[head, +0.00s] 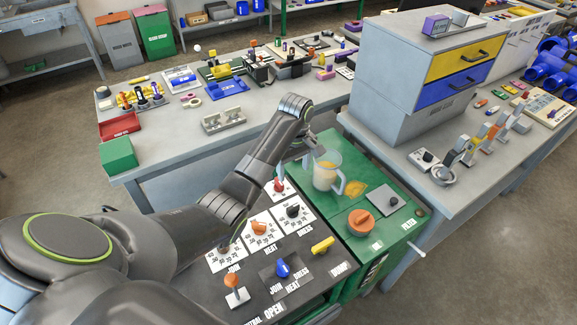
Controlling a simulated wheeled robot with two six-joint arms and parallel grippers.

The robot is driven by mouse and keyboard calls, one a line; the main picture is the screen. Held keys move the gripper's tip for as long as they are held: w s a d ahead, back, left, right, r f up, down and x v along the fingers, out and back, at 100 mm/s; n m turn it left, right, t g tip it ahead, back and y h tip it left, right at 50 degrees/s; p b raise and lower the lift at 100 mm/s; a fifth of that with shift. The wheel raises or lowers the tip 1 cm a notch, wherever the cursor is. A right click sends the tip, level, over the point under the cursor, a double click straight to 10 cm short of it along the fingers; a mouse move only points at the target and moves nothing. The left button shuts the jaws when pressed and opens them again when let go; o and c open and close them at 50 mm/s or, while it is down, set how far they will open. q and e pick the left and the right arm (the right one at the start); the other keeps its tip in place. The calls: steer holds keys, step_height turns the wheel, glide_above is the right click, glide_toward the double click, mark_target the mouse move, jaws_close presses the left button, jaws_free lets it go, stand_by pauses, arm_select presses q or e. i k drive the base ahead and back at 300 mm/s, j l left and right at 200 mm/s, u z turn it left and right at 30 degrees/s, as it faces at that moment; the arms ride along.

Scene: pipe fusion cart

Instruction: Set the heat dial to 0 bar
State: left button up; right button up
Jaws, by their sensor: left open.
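The heat dial (259,228) is an orange knob on a white scale plate marked HEAT, on the dark top of the cart (325,268). It sits between the JOIN plate (228,260) and the DRESS dial (293,211), a black knob. The scale figures and the pointer are too small to read. My left arm reaches over the cart from the left. My left gripper (309,157) is open, beyond the dials and close to the clear jug, apart from the heat dial. Its fingertips are partly hidden by my wrist. My right gripper is out of view.
A red knob (279,186) stands behind the dials. A blue selector (283,268), an orange lever (235,287) and a yellow handle (322,245) are in front. The clear jug (327,172) and an orange-lidded pot (361,222) stand on the green section.

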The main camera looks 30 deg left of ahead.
mark_target(258, 228)
steer(key=k+l, duration=0.5)
steer(key=k, duration=0.2)
steer(key=k+l, duration=0.5)
steer(key=k, duration=0.15)
